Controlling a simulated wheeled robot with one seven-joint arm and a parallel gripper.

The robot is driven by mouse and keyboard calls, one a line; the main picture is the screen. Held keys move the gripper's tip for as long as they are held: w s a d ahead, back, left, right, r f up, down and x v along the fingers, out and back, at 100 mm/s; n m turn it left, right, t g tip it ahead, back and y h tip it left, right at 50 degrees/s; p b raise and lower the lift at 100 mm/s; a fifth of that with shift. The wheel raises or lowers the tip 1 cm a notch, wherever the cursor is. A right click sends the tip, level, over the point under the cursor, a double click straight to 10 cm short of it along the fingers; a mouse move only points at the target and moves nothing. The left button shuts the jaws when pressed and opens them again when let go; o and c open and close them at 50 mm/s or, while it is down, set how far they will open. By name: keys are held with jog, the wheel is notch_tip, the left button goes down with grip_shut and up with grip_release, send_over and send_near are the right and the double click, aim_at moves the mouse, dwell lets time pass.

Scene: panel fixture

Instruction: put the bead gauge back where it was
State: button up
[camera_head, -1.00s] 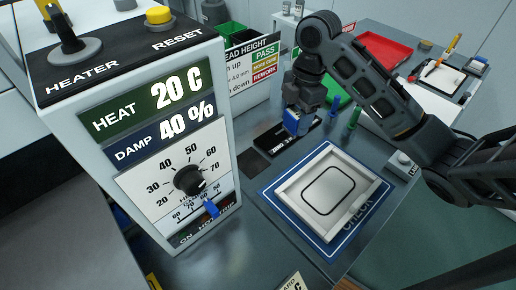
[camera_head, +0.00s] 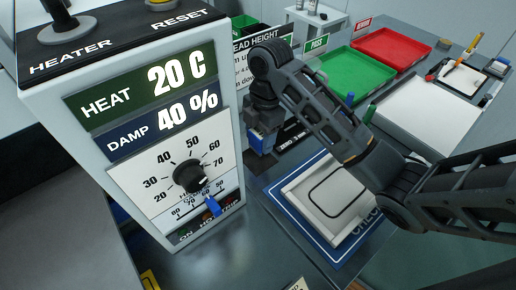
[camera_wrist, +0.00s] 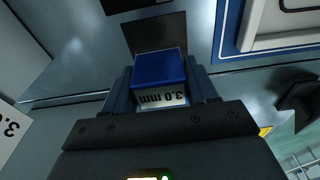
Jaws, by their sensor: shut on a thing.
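The bead gauge (camera_wrist: 158,68) is a blue block with a pale label reading 3.0 mm, upside down in the wrist view. My gripper (camera_wrist: 160,88) is shut on it, one finger on each side. In the head view my gripper (camera_head: 262,138) is just right of the heater box, and it mostly hides the gauge. A dark rectangular patch (camera_wrist: 157,30) lies on the bench just beyond the gauge in the wrist view. I cannot tell whether the gauge touches the bench. The black ZERO 3 mm plate (camera_head: 291,137) is partly hidden behind my arm.
The heater box (camera_head: 150,140), reading 20 C and 40 %, stands close left of my gripper. A pale panel with a black bead outline (camera_head: 330,190) lies on the blue-edged CHECK mat (camera_head: 290,222). A green tray (camera_head: 350,75) and red tray (camera_head: 390,48) stand behind.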

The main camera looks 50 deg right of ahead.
aim_at(258, 148)
jog(key=shift+w+a+f, duration=0.15)
jog(key=shift+f, duration=0.25)
jog(key=shift+f+p, duration=0.3)
jog(key=shift+f, duration=1.45)
jog(key=shift+f, duration=0.15)
jog(key=o, duration=1.2)
jog(key=shift+c, duration=0.2)
jog(key=r, duration=0.4)
jog(key=d+r+p, duration=0.1)
jog(key=r, duration=0.3)
jog(key=r+p, duration=0.1)
jog(key=r, duration=0.3)
jog(key=shift+d+r, duration=0.15)
jog(key=shift+d, duration=0.05)
